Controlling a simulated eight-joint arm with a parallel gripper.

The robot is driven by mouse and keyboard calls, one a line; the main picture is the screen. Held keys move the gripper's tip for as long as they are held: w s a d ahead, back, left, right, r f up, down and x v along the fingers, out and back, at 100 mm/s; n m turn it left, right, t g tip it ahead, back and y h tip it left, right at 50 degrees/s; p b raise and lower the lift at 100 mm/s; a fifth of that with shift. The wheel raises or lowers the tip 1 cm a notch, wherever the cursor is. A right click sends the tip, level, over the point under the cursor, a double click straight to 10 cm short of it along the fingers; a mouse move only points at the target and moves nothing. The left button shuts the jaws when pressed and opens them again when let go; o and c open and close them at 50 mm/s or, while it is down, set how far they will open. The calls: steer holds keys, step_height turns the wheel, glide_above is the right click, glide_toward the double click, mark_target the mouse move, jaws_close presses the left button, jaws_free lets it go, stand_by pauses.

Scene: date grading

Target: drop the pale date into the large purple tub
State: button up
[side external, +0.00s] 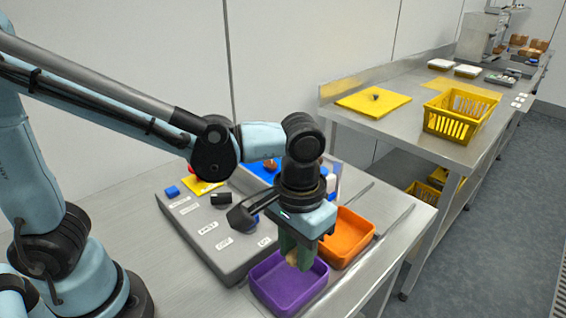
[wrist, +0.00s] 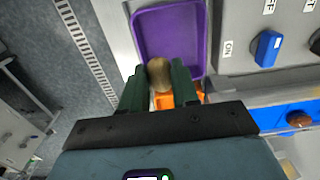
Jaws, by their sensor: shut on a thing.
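The pale date (wrist: 159,74) is held between the two green fingers of my gripper (wrist: 160,78) in the wrist view. In the side external view my gripper (side external: 296,254) points down over the large purple tub (side external: 268,288), and the date (side external: 291,259) shows partly between the fingers. In the wrist view the purple tub (wrist: 168,30) lies beyond the fingertips, and its visible floor is empty. I cannot tell exactly how high the date is above the tub's floor.
An orange tub (side external: 347,236) stands just behind the purple one. A grey panel (side external: 215,240) with labels and knobs is to the left. A blue surface with a brown date (wrist: 299,119) is nearby. A yellow crate (side external: 459,114) sits on the far bench.

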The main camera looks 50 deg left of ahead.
steer(key=o, duration=0.8)
steer(key=shift+r, duration=0.1)
step_height(320, 180, up, 12)
steer(key=shift+f, duration=0.1)
stand_by(0.4)
steer(key=a+f+t, duration=0.2)
steer(key=a, duration=0.4)
steer(key=a+f+t, duration=0.2)
steer(key=a+f, duration=0.1)
steer(key=a, duration=0.2)
steer(key=w+a+f+t, duration=0.1)
steer(key=a+f+t, duration=0.2)
steer(key=a, duration=0.3)
steer(key=shift+a, duration=0.3)
